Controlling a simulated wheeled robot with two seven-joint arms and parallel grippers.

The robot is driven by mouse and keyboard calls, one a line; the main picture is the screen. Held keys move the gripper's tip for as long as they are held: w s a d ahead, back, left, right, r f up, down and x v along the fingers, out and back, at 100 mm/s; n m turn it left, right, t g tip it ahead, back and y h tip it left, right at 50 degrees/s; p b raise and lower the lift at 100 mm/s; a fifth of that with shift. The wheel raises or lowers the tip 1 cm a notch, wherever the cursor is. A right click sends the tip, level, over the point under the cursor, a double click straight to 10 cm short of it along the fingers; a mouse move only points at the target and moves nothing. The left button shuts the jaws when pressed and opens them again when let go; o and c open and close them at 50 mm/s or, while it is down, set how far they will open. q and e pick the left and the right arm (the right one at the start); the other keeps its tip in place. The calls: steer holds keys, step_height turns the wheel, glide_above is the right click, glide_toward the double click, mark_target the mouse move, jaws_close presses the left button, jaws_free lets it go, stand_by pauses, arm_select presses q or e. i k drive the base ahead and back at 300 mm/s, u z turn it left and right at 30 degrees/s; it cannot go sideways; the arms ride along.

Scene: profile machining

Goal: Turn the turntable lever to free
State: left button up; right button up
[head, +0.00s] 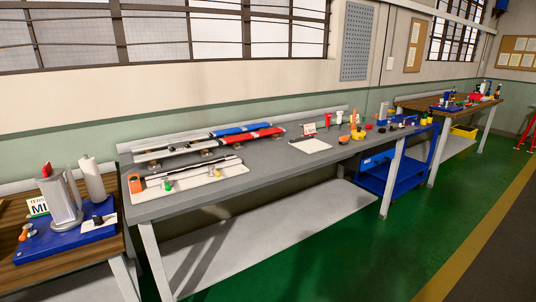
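I cannot pick out the turntable lever for certain; the small parts on the benches are far off. A long grey bench (262,175) crosses the middle of the head view. A small yellow-and-black item (358,134) with an orange upright part above it stands near this bench's right half; I cannot tell whether it is the turntable. On the left half, a white tray-like fixture (196,186) carries a long bar, an orange block (135,184) and small green and yellow pieces. Neither of my grippers is in view.
A wooden bench (62,262) at left carries a blue board with a metal container and a white cylinder. Long profiles (190,145) lie along the grey bench's back. A blue cart (400,172) stands by its right end, before another wooden bench (466,105). Green floor in front is clear.

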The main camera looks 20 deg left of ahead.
mark_target(28, 231)
steer(key=u, duration=1.05)
steer(key=i, duration=1)
steer(key=u, duration=0.7)
